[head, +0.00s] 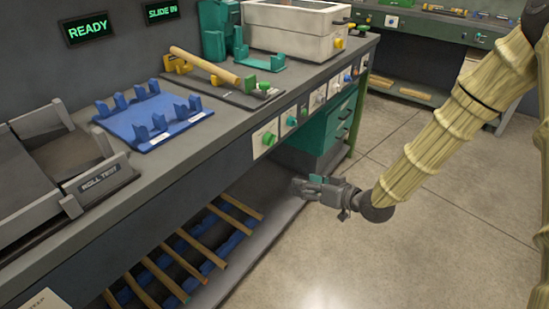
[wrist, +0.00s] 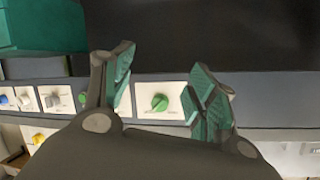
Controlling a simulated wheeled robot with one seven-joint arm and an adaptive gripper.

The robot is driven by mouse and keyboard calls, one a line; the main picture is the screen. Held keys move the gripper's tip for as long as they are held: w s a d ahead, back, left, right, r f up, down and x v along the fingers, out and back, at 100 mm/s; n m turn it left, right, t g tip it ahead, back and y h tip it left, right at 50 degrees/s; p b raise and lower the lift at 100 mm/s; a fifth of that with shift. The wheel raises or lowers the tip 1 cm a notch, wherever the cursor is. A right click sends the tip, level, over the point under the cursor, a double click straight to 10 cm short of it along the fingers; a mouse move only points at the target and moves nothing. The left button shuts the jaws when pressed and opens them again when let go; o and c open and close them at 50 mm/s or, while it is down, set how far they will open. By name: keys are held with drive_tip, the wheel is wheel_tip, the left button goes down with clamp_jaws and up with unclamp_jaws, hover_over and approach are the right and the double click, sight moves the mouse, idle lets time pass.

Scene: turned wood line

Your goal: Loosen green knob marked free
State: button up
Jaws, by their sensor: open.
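A green knob (head: 268,138) sits on a white plate at the near end of a row of knobs on the bench's front edge. In the wrist view a green knob (wrist: 160,102) shows between my fingers, on a white plate. No marking is readable on it. A second green knob (head: 291,121) sits just beyond the first in the head view. My gripper (head: 298,187) is open and empty, in front of the bench and apart from the knobs. Its green-padded fingers (wrist: 162,92) frame the knob in the wrist view. The left finger partly hides the neighbouring plate.
Further knobs, including a blue one (head: 347,78), continue along the front edge. A teal drawer cabinet (head: 328,132) stands under the bench. A low shelf holds several wooden rods (head: 185,245). A blue rack (head: 152,119) sits on top. The floor (head: 400,230) is clear.

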sight(274, 141)
drive_tip(key=w+a+r+n+y+b, duration=0.1)
drive_tip(key=w+r+n+y+b, duration=0.35)
drive_tip(key=r+b, duration=0.4)
drive_tip(key=shift+t, duration=0.4)
drive_tip(key=b+x, duration=0.3)
drive_tip(key=x, duration=0.8)
drive_tip(key=shift+w+f, duration=0.15)
drive_tip(key=c, duration=1)
